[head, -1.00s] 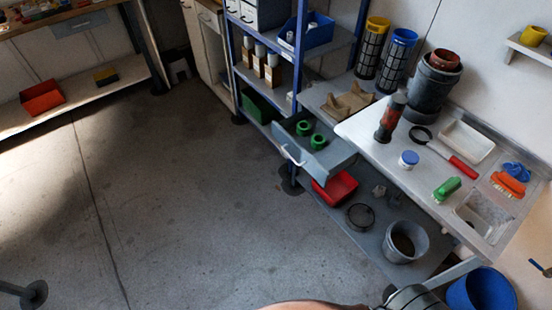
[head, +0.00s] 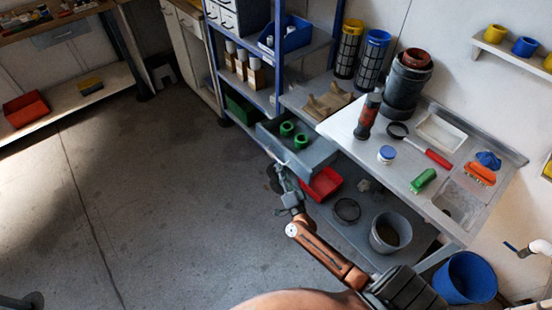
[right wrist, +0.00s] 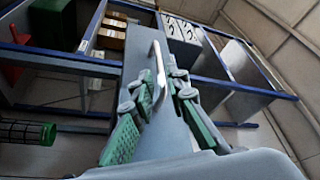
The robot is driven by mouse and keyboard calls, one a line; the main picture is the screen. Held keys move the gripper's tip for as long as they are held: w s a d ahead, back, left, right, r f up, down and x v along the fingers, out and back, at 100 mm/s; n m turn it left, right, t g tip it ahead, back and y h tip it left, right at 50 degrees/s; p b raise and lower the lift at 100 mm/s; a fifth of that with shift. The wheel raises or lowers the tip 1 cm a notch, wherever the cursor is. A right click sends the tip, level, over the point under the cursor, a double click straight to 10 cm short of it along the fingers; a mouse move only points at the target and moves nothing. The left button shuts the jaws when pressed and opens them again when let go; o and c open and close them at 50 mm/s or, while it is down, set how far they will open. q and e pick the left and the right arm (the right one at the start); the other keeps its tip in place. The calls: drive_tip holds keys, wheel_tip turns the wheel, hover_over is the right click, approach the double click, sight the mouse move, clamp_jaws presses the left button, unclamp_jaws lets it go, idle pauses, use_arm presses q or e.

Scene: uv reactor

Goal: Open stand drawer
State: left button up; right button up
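The stand drawer (head: 318,160) is grey and sits under the worktop at the shelf end. It stands pulled out, with several green rings (head: 300,140) inside. My right gripper (head: 279,172) is at the drawer's front, by the handle, part of which it hides in the head view. In the right wrist view the pale bar handle (right wrist: 159,72) stands between the green-padded fingers of this gripper (right wrist: 163,88). The fingers are apart with a gap between them; I cannot tell whether either one touches the handle. My left gripper is not in view.
The worktop (head: 400,178) holds a dark red-and-black bottle (head: 367,115), a magnifier (head: 425,150) and a green brush (head: 423,180). Below the drawer are a red bin (head: 322,184) and a grey bucket (head: 390,232). Floor (head: 170,200) to the left is clear.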

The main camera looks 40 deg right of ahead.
sight(276, 158)
drive_tip(key=b+x, duration=0.1)
drive_tip(key=x, duration=0.5)
drive_tip(key=shift+f, duration=0.1)
clamp_jaws()
idle(0.4)
